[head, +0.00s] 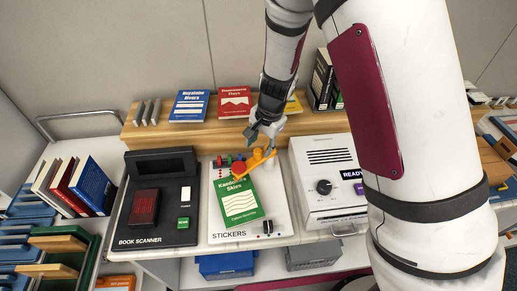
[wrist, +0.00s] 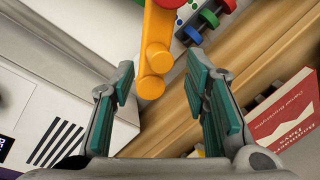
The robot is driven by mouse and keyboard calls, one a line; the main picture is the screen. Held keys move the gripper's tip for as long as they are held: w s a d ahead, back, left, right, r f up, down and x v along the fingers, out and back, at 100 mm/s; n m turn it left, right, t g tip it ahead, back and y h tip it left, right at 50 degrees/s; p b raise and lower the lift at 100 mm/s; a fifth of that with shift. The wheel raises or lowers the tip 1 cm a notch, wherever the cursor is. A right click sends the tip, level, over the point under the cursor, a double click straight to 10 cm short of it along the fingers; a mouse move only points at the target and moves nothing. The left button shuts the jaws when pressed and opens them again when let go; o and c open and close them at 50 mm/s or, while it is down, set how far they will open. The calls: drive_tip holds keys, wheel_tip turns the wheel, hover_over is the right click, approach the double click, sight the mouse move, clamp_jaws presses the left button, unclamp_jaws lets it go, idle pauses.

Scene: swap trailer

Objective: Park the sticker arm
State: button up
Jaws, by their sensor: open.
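The orange sticker arm (head: 258,157) is on the white STICKERS station (head: 276,215), with a red round head at its left end over the top of a green book (head: 240,205). My gripper (head: 262,132) is just above and behind the arm's right end. In the wrist view my gripper (wrist: 160,68) is open, with teal pads on both fingers. The rounded end of the orange arm (wrist: 154,55) shows between the fingers, nearer the left one. I see no grip on it, and cannot tell how deep it sits between the pads.
The black book scanner (head: 160,215) stands left of the station. A white machine with a READY display (head: 325,160) stands right. Behind is a wooden shelf (head: 150,132) with a blue book (head: 189,105) and a red book (head: 234,102). Coloured sticker reels (wrist: 205,20) sit close to the arm.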

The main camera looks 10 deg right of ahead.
sight(258, 151)
drive_tip(key=shift+x, duration=1.55)
clamp_jaws()
